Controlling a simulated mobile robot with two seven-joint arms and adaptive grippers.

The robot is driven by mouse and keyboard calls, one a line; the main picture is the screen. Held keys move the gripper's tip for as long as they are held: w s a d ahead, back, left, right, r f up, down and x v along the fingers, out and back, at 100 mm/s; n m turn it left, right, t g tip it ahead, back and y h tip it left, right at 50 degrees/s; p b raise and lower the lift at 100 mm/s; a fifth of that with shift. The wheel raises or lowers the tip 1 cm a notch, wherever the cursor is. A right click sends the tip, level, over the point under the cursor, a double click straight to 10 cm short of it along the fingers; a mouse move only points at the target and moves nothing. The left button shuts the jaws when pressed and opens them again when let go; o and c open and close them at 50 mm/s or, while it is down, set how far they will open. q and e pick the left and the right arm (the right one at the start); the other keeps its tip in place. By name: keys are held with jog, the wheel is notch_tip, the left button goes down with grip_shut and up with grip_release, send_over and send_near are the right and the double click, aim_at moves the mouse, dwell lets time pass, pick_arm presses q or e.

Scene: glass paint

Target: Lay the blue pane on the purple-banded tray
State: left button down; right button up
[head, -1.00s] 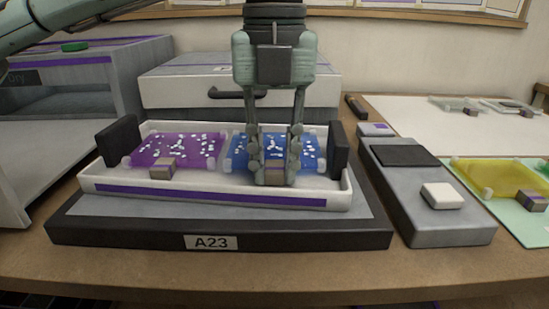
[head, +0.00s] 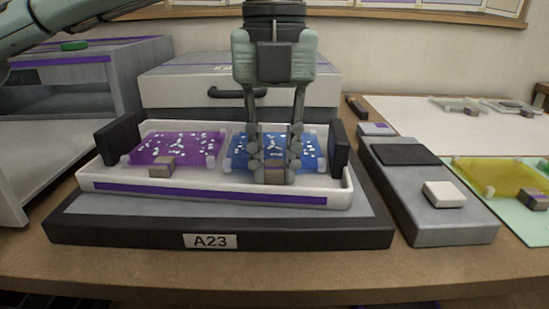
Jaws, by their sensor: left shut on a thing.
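The purple-banded tray (head: 120,190) is white and shallow, with a purple stripe along its front wall. It stands on a dark-edged base labelled A23. The blue pane (head: 243,150), speckled white, is inside the right half of the tray. My left gripper (head: 275,175) reaches down from above and is shut on the small brown block (head: 275,172) at the pane's front edge. The fingers hide the middle of the pane. I cannot tell whether the pane touches the tray floor. A purple pane (head: 180,148) with a similar block lies in the tray's left half. My right gripper is not in view.
Black end pieces (head: 119,141) stand at both tray ends. A grey device (head: 425,190) with a black pad and white block is on the right. A yellow pane (head: 490,175) lies on a pale green mat (head: 500,205). A drawer box (head: 200,97) stands behind the tray.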

pick_arm(q)
jog(key=shift+f, duration=0.2)
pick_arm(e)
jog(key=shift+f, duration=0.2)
pick_arm(q)
jog(key=c, duration=1.3)
grip_release()
jog(key=shift+o, duration=0.2)
notch_tip(320, 180, up, 21)
jog(key=p, duration=0.8)
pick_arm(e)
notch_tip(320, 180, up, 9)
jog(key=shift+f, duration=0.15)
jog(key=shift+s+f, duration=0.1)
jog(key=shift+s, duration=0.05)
